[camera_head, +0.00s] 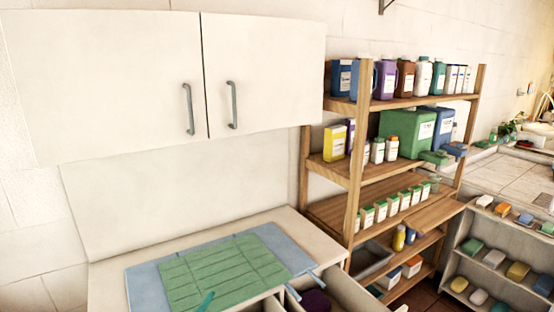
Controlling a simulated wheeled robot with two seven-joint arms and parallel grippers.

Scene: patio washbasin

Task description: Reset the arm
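Neither of my grippers shows in the head view, and no arm of mine can be made out. A counter (107,287) stands below a white two-door wall cabinet (165,75). A blue mat (143,284) lies on the counter with a green ribbed mat (225,271) on top of it. A small teal object (205,301) shows at the bottom edge, partly cut off.
Both cabinet doors are shut. An open drawer (345,294) at the counter's front holds a dark purple item (315,300). A wooden shelf (355,165) with bottles and boxes stands to the right. A low rack (462,240) with small colored items is at the far right.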

